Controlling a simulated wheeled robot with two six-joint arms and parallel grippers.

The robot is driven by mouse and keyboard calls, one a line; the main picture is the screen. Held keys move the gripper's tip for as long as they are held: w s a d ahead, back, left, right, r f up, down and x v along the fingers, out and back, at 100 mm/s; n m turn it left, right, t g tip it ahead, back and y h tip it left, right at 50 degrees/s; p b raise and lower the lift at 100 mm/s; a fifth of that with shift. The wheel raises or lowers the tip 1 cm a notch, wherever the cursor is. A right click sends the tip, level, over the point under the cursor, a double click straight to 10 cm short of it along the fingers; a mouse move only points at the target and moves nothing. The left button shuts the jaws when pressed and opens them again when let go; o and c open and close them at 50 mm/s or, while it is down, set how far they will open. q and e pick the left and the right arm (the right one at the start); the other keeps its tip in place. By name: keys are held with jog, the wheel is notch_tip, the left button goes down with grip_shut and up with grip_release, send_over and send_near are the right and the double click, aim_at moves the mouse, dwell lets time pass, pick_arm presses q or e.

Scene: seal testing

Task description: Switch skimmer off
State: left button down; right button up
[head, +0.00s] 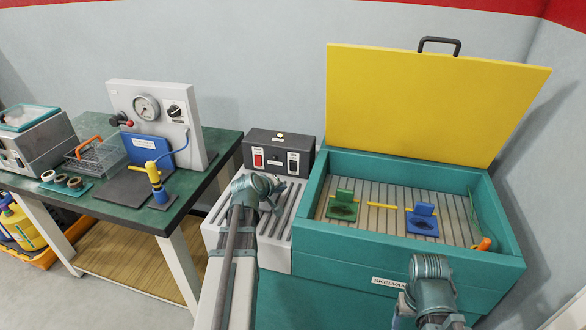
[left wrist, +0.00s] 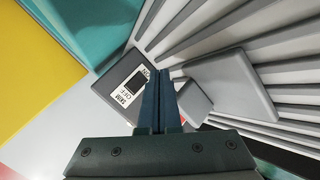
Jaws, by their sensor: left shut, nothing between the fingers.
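The dark control box (head: 279,143) stands behind the slatted white top, left of the teal tank. Its front has a red rocker switch (head: 258,157) on the left and a black rocker switch (head: 293,162) on the right. In the left wrist view the black rocker (left wrist: 134,84) shows on a white plate with a label reading SKIM and OFF. My left gripper (left wrist: 160,74) is shut and empty, its fingertips beside the rocker plate; I cannot tell whether they touch the box. In the head view my left gripper (head: 266,190) is in front of the box, its fingers unclear.
The teal tank (head: 410,250) has its yellow lid (head: 430,105) raised, with green, yellow and blue items inside. The slatted top (head: 217,230) lies below my left arm. A green bench (head: 150,215) with a gauge panel (head: 160,125) stands at left.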

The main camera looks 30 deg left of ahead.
pick_arm(q)
jog(key=shift+w, duration=0.15)
jog(key=p, duration=0.1)
send_near(293, 168)
jog(key=shift+s+f+x, duration=0.1)
jog(key=shift+f+x, duration=0.05)
jog(key=shift+x, duration=1)
jog(key=shift+s+f+x, duration=0.1)
jog(key=shift+f+x, duration=0.05)
jog(key=shift+x, duration=1.05)
jog(key=shift+w+d, duration=0.1)
jog(key=shift+d, duration=0.05)
jog(key=shift+w, duration=0.3)
jog(key=shift+w+r, duration=0.1)
jog(key=shift+w, duration=0.2)
dwell(0.8)
jog(key=shift+s, duration=0.15)
jog(key=shift+s, duration=0.55)
jog(key=shift+s+d, duration=0.1)
jog(key=shift+s, duration=0.05)
jog(key=shift+s+d+f, duration=0.15)
jog(key=shift+s+d, duration=0.05)
jog(key=shift+s, duration=0.55)
jog(key=shift+s+d+f, duration=0.1)
jog(key=shift+s+d, duration=0.05)
jog(key=shift+s, duration=0.65)
jog(key=shift+s+d+f, duration=0.15)
jog(key=shift+s+d, duration=0.05)
jog(key=shift+s, duration=0.55)
